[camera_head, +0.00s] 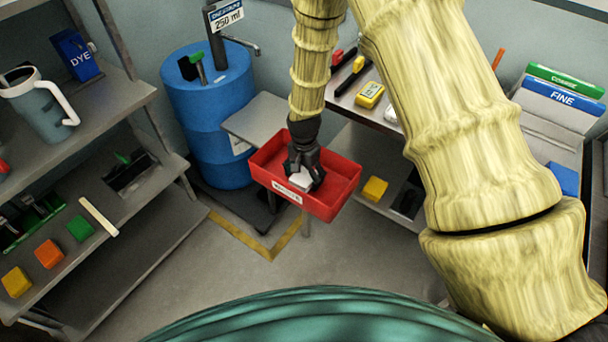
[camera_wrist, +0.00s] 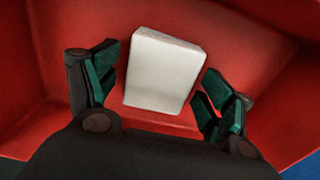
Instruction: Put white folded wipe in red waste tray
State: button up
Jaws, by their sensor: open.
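The white folded wipe (camera_head: 300,181) is inside the red waste tray (camera_head: 340,208), near its labelled front wall. In the wrist view the wipe (camera_wrist: 163,70) appears as a pale block against the red tray (camera_wrist: 40,110), slightly tilted in the picture. My gripper (camera_head: 304,178) reaches down into the tray over the wipe. In the wrist view its green-padded fingers (camera_wrist: 158,95) stand apart on either side of the wipe, with red showing between each finger and the wipe. I cannot tell whether the wipe lies flat on the tray floor.
A blue drum (camera_head: 210,110) stands left of the tray. Shelves at left hold a jug (camera_head: 40,105) and coloured blocks. A bench at right holds a yellow meter (camera_head: 369,95), with a yellow block (camera_head: 375,189) on a lower shelf. Floor in front is clear.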

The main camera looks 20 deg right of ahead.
aim_at(304, 176)
jog(key=shift+r, duration=0.1)
notch_tip(304, 176, up, 12)
jog(key=b, duration=0.1)
dwell(0.6)
dwell(0.3)
